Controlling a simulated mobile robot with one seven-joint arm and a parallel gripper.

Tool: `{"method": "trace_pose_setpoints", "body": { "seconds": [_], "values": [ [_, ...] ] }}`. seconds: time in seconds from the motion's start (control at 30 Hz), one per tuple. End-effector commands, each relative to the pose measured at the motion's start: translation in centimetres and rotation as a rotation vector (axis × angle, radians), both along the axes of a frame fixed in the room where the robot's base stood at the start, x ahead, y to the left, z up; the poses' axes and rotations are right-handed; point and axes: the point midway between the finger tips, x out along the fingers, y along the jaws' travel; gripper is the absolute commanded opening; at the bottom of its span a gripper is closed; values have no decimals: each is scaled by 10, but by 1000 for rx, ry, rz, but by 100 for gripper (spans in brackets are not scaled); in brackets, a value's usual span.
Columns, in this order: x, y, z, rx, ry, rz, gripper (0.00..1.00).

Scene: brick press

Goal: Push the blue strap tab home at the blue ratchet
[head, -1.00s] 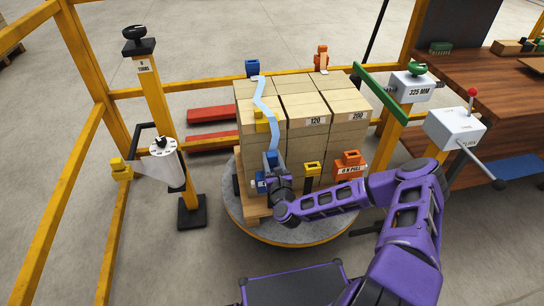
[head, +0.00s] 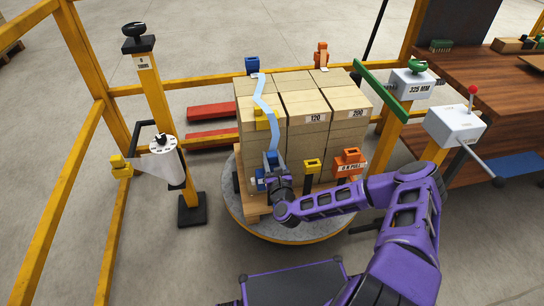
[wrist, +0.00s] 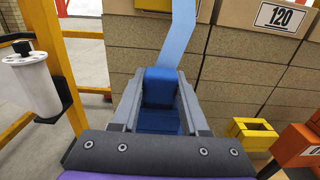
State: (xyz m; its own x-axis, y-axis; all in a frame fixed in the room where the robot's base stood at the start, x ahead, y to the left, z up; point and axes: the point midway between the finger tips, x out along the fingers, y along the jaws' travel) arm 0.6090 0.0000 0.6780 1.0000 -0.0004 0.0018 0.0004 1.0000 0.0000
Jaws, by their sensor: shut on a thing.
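The blue strap (head: 265,105) comes over the top of the carton stack and hangs down its front face. It also shows in the wrist view (wrist: 178,38). My gripper (head: 272,168) is shut on the blue strap tab (wrist: 160,86), which sits between the two fingers at the strap's lower end. In the wrist view more blue shows just below the tab between the fingers; I cannot tell whether the tab is seated in the ratchet.
A yellow ratchet (head: 312,168) and an orange ratchet (head: 348,160) stand to the right. The cartons (head: 306,140) rest on a pallet on a round turntable (head: 290,232). A film roll post (head: 165,165) stands left. Yellow rails surround the cell.

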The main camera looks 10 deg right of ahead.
Motion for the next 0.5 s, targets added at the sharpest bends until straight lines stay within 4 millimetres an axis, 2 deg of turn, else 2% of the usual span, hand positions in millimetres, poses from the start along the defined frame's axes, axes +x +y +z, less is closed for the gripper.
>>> {"method": "trace_pose_setpoints", "body": {
  "seconds": [0.03, 0.2, 0.5],
  "values": [
    [0, 0, 0, 0, 0, 0, 48],
    [0, 0, 0, 0, 0, 0, 78],
    [-1, 0, -1, 0, 1, 0, 79]
  ]
}}
